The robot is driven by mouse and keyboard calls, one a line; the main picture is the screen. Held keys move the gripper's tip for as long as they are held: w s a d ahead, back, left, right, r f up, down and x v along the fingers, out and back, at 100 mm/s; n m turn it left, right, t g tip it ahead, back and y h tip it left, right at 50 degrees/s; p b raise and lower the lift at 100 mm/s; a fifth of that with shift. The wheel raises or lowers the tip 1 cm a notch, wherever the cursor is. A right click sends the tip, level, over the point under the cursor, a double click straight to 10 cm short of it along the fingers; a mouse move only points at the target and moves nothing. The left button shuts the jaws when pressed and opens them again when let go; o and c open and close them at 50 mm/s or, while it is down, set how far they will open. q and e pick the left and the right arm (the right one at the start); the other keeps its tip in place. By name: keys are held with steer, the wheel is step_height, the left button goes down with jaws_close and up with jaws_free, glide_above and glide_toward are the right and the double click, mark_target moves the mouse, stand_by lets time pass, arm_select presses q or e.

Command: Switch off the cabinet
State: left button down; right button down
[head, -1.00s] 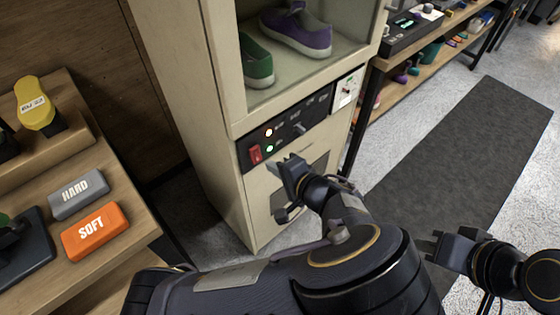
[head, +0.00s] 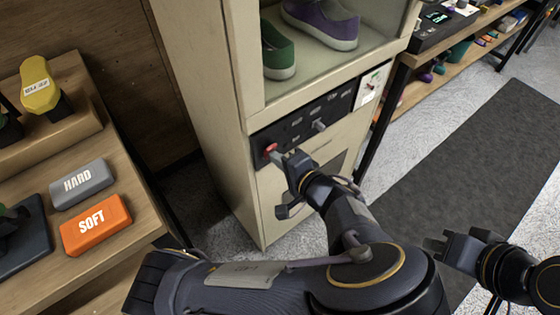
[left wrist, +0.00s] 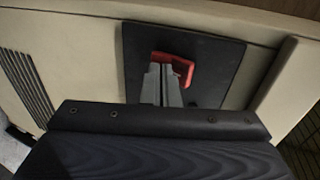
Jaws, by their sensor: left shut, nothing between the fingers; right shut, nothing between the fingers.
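The beige cabinet (head: 201,92) stands in the middle of the head view, with a black control panel (head: 297,124) below its window. A red switch (head: 270,150) sits at the panel's left end; it also shows in the left wrist view (left wrist: 189,70). My left gripper (head: 279,156) is shut and empty, its fingertips at the red switch and covering part of it. Contact looks likely, but the exact touch point is hidden. No indicator lights show lit on the panel. My right gripper (head: 436,244) is shut and empty at the lower right, away from the cabinet.
Inside the cabinet are a green shoe (head: 278,55) and a purple shoe (head: 322,24). A wooden bench on the left holds a grey HARD block (head: 82,184) and an orange SOFT block (head: 96,225). A dark mat (head: 465,160) lies on open floor to the right.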

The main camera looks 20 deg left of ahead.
arm_select(q)
steer(key=shift+a+r, duration=0.1)
steer(key=shift+r, duration=0.1)
arm_select(e)
steer(key=shift+r, duration=0.25)
arm_select(q)
steer(key=shift+w+r+p, duration=0.1)
steer(key=shift+r+p, duration=0.55)
steer(key=shift+r, duration=0.15)
arm_select(e)
steer(key=shift+w+r, duration=0.1)
steer(key=shift+r, duration=0.4)
arm_select(q)
steer(key=shift+a, duration=0.1)
